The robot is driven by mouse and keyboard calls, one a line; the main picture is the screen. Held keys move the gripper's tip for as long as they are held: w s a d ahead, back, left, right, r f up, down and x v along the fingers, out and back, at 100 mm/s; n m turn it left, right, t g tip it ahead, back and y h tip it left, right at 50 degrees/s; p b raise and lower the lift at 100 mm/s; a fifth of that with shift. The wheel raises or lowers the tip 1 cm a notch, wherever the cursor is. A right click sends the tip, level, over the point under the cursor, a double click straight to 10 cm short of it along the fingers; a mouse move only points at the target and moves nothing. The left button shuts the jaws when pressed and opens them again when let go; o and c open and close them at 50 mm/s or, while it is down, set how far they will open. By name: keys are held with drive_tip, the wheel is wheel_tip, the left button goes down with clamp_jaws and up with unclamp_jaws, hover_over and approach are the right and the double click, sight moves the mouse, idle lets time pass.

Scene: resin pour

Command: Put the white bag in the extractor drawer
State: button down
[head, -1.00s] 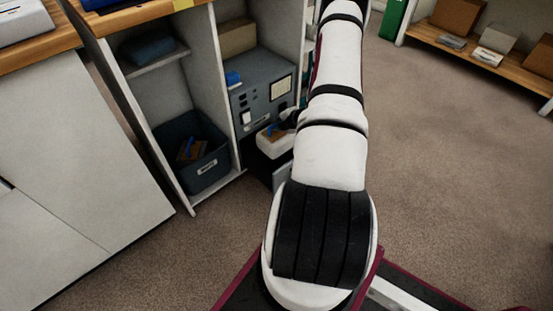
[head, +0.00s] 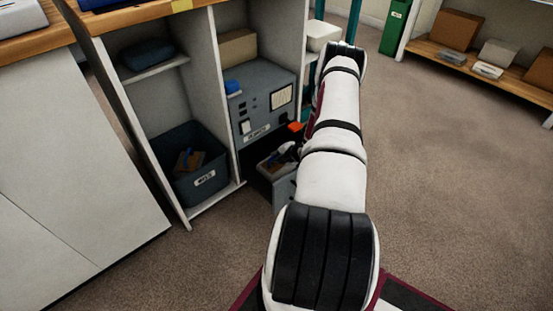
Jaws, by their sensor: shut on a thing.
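The extractor (head: 262,100) is a grey-blue cabinet with a panel and label, standing in the right bay of the shelf unit. Its lower drawer (head: 284,190) is pulled out. My gripper (head: 288,153) is small and partly hidden behind my arm, low at the open drawer. I cannot tell whether the bag touches the drawer floor.
A dark blue bin (head: 188,178) with scraps stands in the left bay, below a folded blue cloth (head: 147,54). A cardboard box (head: 237,46) sits behind the extractor's top. A white container (head: 322,35) is behind my arm. Open carpet (head: 450,190) lies to the right.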

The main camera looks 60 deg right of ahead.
drive_tip(key=shift+r, duration=0.1)
drive_tip(key=shift+f, duration=0.2)
drive_tip(key=c, duration=1.7)
unclamp_jaws()
drive_tip(key=shift+r, duration=0.1)
